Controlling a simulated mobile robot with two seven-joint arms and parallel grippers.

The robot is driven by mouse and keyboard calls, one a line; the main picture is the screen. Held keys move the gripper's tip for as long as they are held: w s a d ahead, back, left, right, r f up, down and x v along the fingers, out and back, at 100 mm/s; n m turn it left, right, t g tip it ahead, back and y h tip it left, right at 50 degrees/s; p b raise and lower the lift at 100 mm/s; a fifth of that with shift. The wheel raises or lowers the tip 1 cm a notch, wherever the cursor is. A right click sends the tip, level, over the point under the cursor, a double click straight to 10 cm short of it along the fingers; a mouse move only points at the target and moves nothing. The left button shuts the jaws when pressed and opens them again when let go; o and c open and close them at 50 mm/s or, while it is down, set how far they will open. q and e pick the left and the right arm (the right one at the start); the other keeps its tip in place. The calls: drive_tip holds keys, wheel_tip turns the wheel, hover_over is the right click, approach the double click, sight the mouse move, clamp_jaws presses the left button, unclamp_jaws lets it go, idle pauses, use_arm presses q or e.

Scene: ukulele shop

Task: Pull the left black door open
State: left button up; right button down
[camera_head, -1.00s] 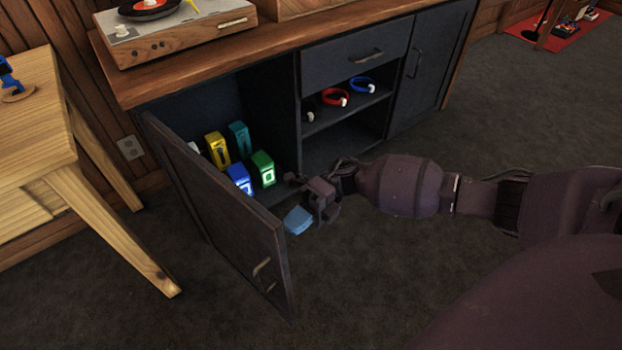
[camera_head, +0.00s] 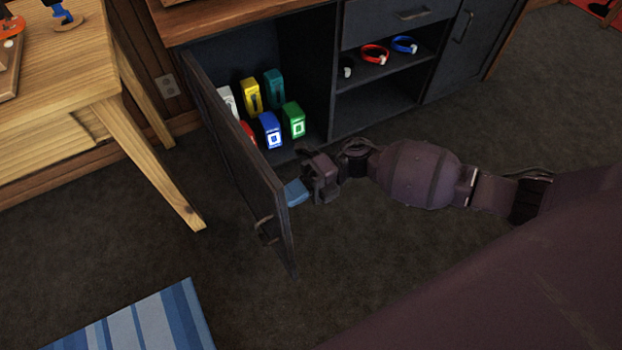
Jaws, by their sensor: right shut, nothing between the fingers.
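The left black door (camera_head: 240,150) of the dark cabinet stands swung wide open, with its inner face toward my right arm. Its curved handle (camera_head: 265,230) is on the outer face near the free edge. My right gripper (camera_head: 297,193) is shut and empty. Its light-blue fingertips are at the inner face of the door near the free edge; I cannot tell whether they touch it. My left gripper is not in view.
Several small coloured boxes, including a green one (camera_head: 293,120) and a yellow one (camera_head: 251,96), stand inside the open compartment. A wooden table (camera_head: 62,85) is left of the door. A blue striped rug (camera_head: 150,322) lies in front. Dark carpet is clear around the door.

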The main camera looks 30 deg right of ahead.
drive_tip(key=shift+t, duration=0.3)
drive_tip(key=a, duration=0.6)
drive_tip(key=shift+s+r, duration=0.15)
drive_tip(key=shift+s, duration=0.25)
drive_tip(key=shift+s+a, duration=0.1)
drive_tip(key=shift+a, duration=0.3)
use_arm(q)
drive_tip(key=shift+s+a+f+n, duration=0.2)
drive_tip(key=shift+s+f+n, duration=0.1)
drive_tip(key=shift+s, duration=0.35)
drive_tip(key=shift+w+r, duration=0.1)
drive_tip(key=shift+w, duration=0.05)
use_arm(e)
drive_tip(key=shift+d, duration=0.35)
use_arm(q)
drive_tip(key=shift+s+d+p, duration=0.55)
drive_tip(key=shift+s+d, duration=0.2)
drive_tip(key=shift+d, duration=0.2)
use_arm(e)
approach(275, 206)
drive_tip(key=s, duration=0.4)
drive_tip(key=shift+d+r, duration=0.15)
drive_tip(key=shift+d, duration=0.25)
drive_tip(key=shift+a+m, duration=0.1)
drive_tip(key=shift+m, duration=0.2)
